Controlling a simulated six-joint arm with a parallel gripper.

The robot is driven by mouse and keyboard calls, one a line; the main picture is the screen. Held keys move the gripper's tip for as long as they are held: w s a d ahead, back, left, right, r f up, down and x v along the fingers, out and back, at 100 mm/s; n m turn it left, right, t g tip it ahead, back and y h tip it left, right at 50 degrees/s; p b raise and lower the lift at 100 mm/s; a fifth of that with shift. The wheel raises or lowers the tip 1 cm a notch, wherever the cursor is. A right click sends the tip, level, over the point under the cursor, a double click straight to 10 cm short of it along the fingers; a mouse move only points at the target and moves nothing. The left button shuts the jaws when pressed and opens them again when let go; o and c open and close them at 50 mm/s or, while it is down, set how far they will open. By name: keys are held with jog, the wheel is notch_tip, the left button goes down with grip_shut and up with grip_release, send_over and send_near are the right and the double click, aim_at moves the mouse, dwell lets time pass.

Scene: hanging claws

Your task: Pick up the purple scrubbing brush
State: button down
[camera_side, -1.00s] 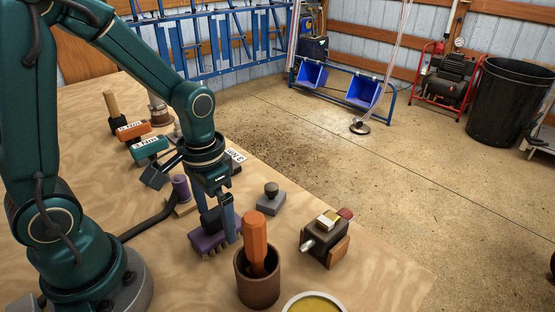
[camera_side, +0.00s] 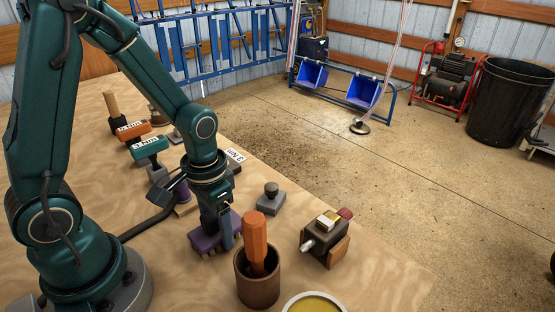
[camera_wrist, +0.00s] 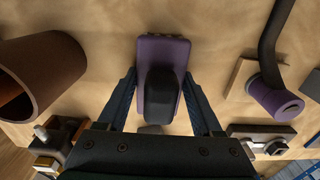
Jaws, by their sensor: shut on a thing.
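The purple scrubbing brush (camera_side: 205,243) stands bristles down on the wooden table, with a dark grip on top. My gripper (camera_side: 224,238) is over it, pointing down, and partly hides the brush in the side view. In the wrist view the brush (camera_wrist: 153,90) lies between the two blue fingers of my gripper (camera_wrist: 160,85), one on each side of its dark grip. The gripper is shut on the brush. The brush still appears to rest on the table.
A brown cup (camera_side: 257,283) with an orange handle (camera_side: 255,240) stands close to the right of my gripper. A purple spool (camera_side: 182,191) is behind.

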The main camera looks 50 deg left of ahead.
jog(key=shift+r, duration=0.7)
jog(key=r, duration=0.1)
jog(key=a+r, duration=0.1)
jog(key=r, duration=0.1)
jog(key=shift+s+r, duration=0.15)
jog(key=s+a+r, duration=0.4)
jog(key=a+r, duration=0.2)
jog(key=a, duration=0.3)
jog(key=shift+s+a+r, duration=0.15)
jog(key=shift+s+a, duration=0.15)
jog(key=shift+s, duration=0.05)
